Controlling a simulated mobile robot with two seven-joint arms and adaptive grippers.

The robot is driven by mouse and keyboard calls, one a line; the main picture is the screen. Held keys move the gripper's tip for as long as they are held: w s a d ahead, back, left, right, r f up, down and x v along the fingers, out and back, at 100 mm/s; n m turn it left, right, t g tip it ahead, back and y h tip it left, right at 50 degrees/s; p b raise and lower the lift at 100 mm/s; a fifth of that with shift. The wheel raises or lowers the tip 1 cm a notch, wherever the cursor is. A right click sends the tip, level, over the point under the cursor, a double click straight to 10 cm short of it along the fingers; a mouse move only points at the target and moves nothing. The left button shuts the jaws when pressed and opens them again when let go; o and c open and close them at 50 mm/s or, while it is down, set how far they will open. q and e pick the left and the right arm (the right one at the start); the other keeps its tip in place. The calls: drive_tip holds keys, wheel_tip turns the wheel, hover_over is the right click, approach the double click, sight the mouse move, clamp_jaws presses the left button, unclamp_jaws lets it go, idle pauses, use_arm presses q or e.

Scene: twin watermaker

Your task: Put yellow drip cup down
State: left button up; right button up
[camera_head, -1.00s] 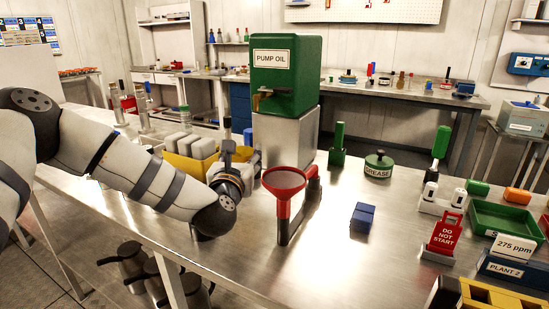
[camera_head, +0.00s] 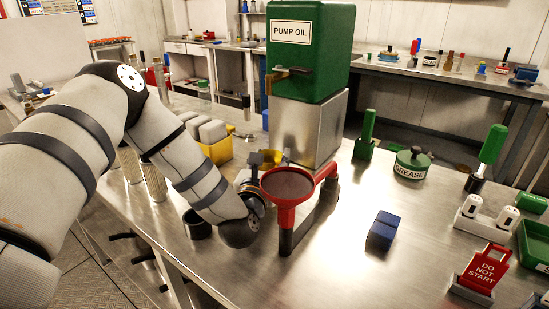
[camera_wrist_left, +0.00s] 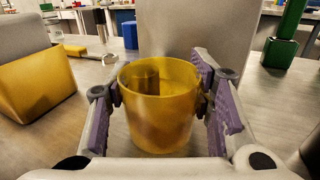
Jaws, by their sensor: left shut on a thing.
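The yellow drip cup (camera_wrist_left: 160,115) is upright between the two purple-padded fingers of my left gripper (camera_wrist_left: 160,100) in the left wrist view. The gripper is shut on its sides. My left gripper there (camera_head: 262,172) is mostly hidden by the funnel and my wrist. I cannot tell whether the cup's base touches the steel bench (camera_head: 340,265). My right gripper is not in view.
A red funnel on a stand (camera_head: 288,188) is close beside my left wrist. The green pump oil tank (camera_head: 309,55) sits on a metal stand (camera_head: 308,125) behind. A yellow bin (camera_head: 217,151) is left, a blue block (camera_head: 382,230) right.

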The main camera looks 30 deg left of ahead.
use_arm(q)
drive_tip(key=shift+s, duration=0.2)
drive_tip(key=shift+f, duration=0.25)
drive_tip(key=o, duration=1.2)
drive_tip(key=shift+w, duration=0.15)
drive_tip(key=shift+c, duration=0.2)
drive_tip(key=shift+r, duration=0.2)
drive_tip(key=v, duration=1.2)
drive_tip(key=shift+r, duration=0.1)
